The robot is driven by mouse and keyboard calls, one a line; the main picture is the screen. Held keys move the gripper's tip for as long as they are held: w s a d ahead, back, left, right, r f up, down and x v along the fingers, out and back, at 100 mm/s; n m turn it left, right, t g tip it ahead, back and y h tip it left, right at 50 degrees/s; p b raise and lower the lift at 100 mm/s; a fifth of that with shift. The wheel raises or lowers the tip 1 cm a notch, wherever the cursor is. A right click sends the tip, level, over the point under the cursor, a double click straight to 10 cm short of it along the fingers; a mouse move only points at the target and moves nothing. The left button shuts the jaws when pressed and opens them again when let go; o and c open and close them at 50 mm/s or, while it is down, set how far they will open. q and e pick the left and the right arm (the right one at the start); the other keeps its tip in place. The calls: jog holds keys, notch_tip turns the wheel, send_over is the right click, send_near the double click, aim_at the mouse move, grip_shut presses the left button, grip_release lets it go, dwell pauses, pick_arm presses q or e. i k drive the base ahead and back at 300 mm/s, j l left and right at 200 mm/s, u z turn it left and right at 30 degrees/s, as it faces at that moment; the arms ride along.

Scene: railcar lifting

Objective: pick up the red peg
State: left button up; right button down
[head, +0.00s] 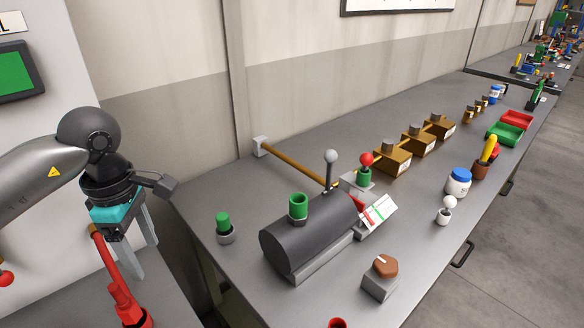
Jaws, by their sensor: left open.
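My left gripper (139,260) hangs at the left, fingers pointing down. It is open with nothing seen between its fingers. A small red round thing (337,323) shows at the bottom edge of the grey table, mostly cut off by the frame. It may be the red peg, but I cannot tell. My left gripper is well to the left of it and higher in the picture. A green peg (223,220) stands upright in a grey holder near the table's left end. My right gripper is not in view.
A red jointed thing (122,295) stands below my left gripper.

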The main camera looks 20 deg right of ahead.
aim_at(366, 159)
jog(key=z, duration=1.05)
